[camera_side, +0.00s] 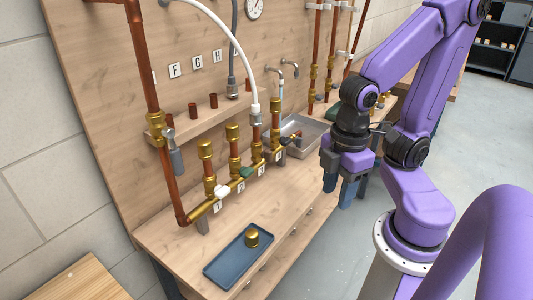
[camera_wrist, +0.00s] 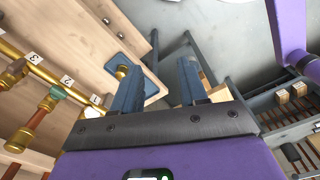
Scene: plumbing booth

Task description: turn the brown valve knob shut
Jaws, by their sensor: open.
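The brown valve knob (camera_wrist: 17,66) shows at the left edge of the wrist view, on the brass manifold by label 3. In the side view it is small and hard to make out against the brass; its turn cannot be told. A green knob (camera_side: 245,172) is by label 2 and a white knob (camera_side: 221,190) by label 1; they also show in the wrist view. My gripper (camera_side: 338,180) is open and empty, in the air right of the bench and apart from the manifold. Its two fingers (camera_wrist: 160,66) point away from the wrist camera with nothing between them.
A blue tray (camera_side: 224,268) with a brass cap (camera_side: 252,238) lies on the bench front. A metal sink (camera_side: 307,128) stands behind the manifold. Upright pipes and a white hose (camera_side: 243,62) rise above it.

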